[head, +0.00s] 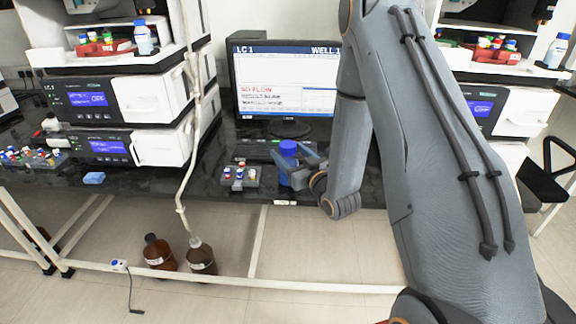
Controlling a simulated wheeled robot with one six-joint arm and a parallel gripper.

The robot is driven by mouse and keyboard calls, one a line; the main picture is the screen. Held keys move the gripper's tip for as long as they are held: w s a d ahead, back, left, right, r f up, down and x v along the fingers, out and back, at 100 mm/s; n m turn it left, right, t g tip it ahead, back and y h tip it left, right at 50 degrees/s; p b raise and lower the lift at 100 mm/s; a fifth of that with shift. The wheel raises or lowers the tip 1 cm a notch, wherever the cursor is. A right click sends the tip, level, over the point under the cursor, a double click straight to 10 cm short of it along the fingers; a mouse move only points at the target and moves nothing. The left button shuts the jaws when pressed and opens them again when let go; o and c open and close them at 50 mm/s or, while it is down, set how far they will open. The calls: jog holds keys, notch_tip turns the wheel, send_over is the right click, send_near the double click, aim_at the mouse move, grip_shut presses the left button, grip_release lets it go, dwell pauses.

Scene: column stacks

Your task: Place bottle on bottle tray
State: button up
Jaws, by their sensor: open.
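A bottle with a blue cap (288,148) stands on the dark bench near its front edge, in front of the monitor. My gripper (292,167) is at this bottle, with its fingers open and reaching in from the right. The fingers and wrist hide much of the bottle's body, and I cannot tell whether they touch it. A white tray (62,56) tops the left instrument stack and holds a clear bottle with a blue cap (143,40) and a red vial rack. Another white tray (500,70) tops the right stack, partly hidden by my arm.
A grey vial rack (240,178) stands just left of the gripper, and a keyboard (262,150) lies behind. The monitor (285,82) rises behind the bottle. A pale tube (186,165) hangs beside the left stack. Brown bottles (160,254) stand below the bench.

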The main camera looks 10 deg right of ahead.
jog(key=p+x, duration=0.1)
jog(key=x, duration=0.2)
jog(key=p+x, duration=0.1)
jog(key=x, duration=0.2)
jog(key=shift+d, duration=0.25)
jog(key=shift+c, duration=0.2)
grip_shut()
